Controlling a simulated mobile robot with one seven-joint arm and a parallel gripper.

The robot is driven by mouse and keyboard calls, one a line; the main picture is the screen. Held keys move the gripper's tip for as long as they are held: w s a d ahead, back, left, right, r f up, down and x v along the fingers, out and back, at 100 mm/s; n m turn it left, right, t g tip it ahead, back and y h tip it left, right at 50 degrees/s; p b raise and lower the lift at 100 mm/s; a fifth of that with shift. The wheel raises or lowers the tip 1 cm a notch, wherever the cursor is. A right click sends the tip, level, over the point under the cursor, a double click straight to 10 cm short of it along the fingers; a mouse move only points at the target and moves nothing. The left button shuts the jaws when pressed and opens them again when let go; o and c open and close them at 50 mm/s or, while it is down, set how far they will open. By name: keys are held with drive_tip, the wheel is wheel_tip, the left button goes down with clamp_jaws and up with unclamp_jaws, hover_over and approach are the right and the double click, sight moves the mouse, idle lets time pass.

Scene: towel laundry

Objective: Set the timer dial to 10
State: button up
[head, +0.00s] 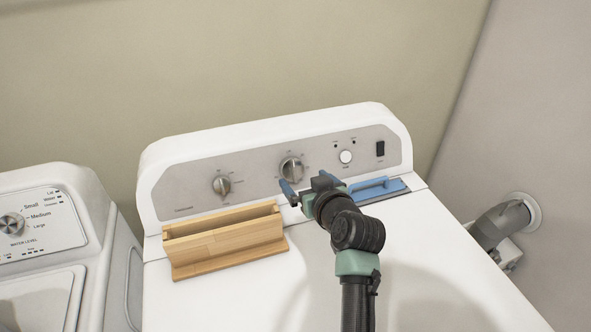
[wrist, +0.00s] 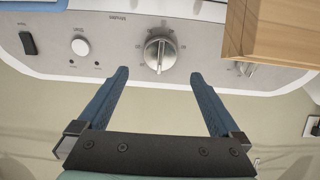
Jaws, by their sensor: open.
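The timer dial (head: 292,169) is a round silver knob in the middle of the dryer's grey control panel. It also shows in the wrist view (wrist: 160,53), upside down, with a "Minutes" label and small numbers around it too blurred to read. My gripper (head: 308,184) is open and empty just in front of the dial. In the wrist view my gripper (wrist: 159,74) has its blue fingers spread to either side of the dial, apart from it.
A second knob (head: 222,185) sits left on the panel; a white button (head: 345,157) and black switch (head: 380,148) sit right. A wooden box (head: 228,244) stands left of my gripper on the dryer top. A blue-handled flat tool (head: 385,191) lies right. The front top is clear.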

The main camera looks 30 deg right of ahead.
sight(296, 171)
drive_tip(key=shift+x, duration=3.65)
drive_tip(key=c, duration=1.3)
drive_tip(key=shift+m, duration=0.4)
drive_tip(key=m, duration=0.3)
drive_tip(key=shift+m, duration=0.4)
drive_tip(key=m+p, duration=0.2)
drive_tip(key=m, duration=0.3)
drive_tip(key=shift+f+m, duration=0.1)
drive_tip(key=shift+m, duration=0.2)
